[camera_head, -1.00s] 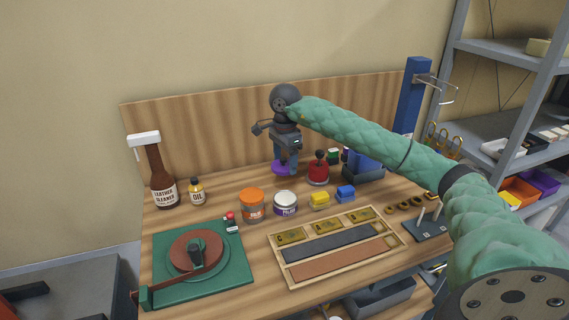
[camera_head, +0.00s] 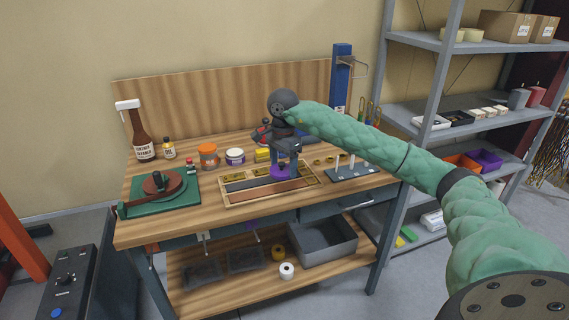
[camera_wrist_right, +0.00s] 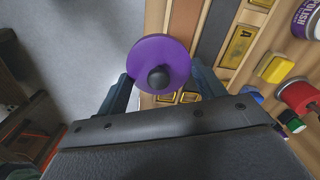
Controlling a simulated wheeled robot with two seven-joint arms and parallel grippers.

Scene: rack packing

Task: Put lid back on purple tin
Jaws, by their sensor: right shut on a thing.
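My right gripper (camera_head: 285,163) is shut on a purple round lid (camera_head: 281,173) with a dark knob. The lid is held in the air and appears over the wooden tray in the head view. In the right wrist view the lid (camera_wrist_right: 160,65) lies between the fingers, over the bench's front edge. The polish tin with a purple label (camera_head: 235,157) stands upright on the bench, left of and behind the lid. The tin (camera_wrist_right: 307,18) also shows at the upper right corner of the wrist view, apart from the lid. My left gripper is out of view.
The wooden tray (camera_head: 228,199) lies in front. A green mat (camera_head: 189,200) with a turntable is at left. A pegged block (camera_head: 366,173) is at right.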

